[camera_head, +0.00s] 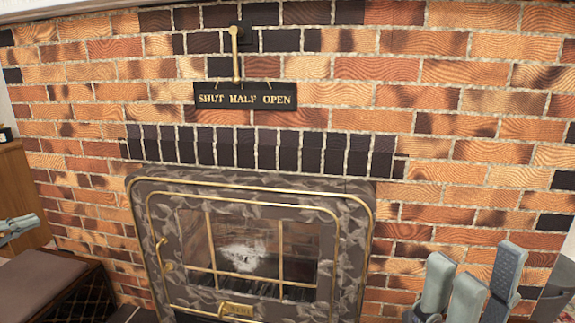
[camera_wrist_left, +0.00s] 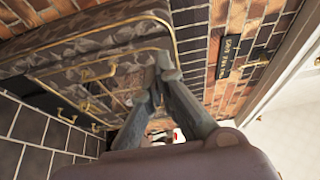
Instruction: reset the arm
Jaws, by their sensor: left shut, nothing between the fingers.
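My left gripper (camera_head: 18,225) shows only partly, at the left edge of the head view. In the left wrist view its two grey fingers (camera_wrist_left: 163,65) meet at the tips, shut and empty, with the fireplace behind them. My right gripper (camera_head: 472,278) is at the lower right of the head view, in front of the brick wall. Its grey finger parts point upward and overlap, so its opening is unclear. I see nothing held in it.
The patterned fireplace (camera_head: 355,250) with brass trim and a glazed front stands in the middle. Above it a brass lever (camera_head: 236,55) hangs over HALF on a black plaque (camera_head: 245,97). A dark cushioned bench (camera_head: 45,280) and a wooden cabinet (camera_head: 20,190) are at left.

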